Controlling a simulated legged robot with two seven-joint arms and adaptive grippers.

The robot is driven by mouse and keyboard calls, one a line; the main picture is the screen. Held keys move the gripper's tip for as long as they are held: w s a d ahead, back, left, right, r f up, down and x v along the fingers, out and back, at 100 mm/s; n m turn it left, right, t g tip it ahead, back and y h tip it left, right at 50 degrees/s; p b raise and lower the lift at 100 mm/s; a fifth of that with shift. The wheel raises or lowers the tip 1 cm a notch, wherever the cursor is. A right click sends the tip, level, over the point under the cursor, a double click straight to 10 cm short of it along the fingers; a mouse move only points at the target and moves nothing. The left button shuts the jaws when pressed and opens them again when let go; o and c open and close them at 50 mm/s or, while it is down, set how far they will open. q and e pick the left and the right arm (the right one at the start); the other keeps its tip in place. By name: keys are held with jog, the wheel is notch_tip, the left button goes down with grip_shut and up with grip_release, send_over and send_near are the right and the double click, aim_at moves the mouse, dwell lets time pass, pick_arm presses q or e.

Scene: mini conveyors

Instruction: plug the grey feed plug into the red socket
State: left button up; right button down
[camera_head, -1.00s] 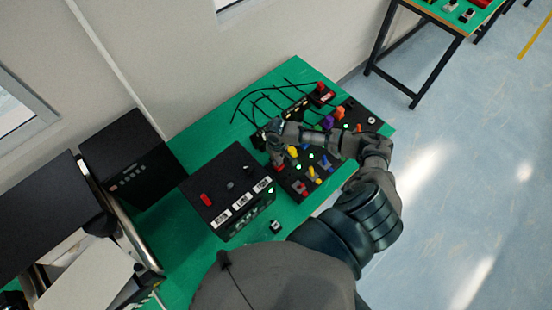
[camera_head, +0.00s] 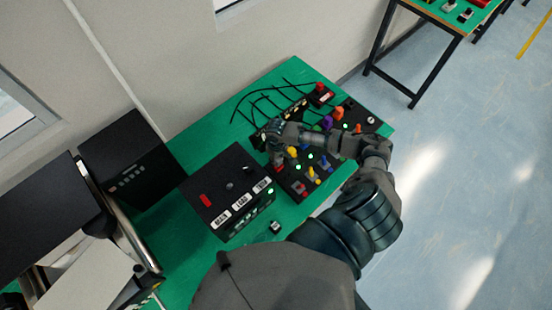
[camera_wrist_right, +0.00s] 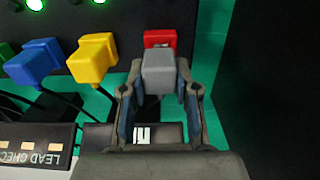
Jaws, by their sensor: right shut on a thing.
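In the right wrist view the grey feed plug (camera_wrist_right: 158,74) sits between the two fingers of my right gripper (camera_wrist_right: 160,92), which is shut on it. The red socket (camera_wrist_right: 160,38) shows just beyond the plug, at the panel's edge. The plug overlaps its lower part, so I cannot tell whether they touch or the plug is inserted. In the head view my right gripper (camera_head: 277,146) is over the left end of the dark panel, and its own parts hide the plug. My left gripper is not in view.
A yellow plug (camera_wrist_right: 92,58) and a blue plug (camera_wrist_right: 34,62) stand left of the red socket, with black cables. A black labelled box (camera_head: 228,185) stands close by on the green table (camera_head: 190,262). Dark panels (camera_head: 362,117) with coloured plugs lie beyond.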

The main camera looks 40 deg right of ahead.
jog(key=shift+f+b, duration=0.3)
jog(key=shift+f, duration=0.7)
jog(key=c, duration=0.8)
grip_release()
jog(key=shift+r, duration=0.2)
notch_tip(320, 180, up, 12)
jog(key=shift+w+d+f, duration=0.1)
jog(key=shift+f, duration=0.15)
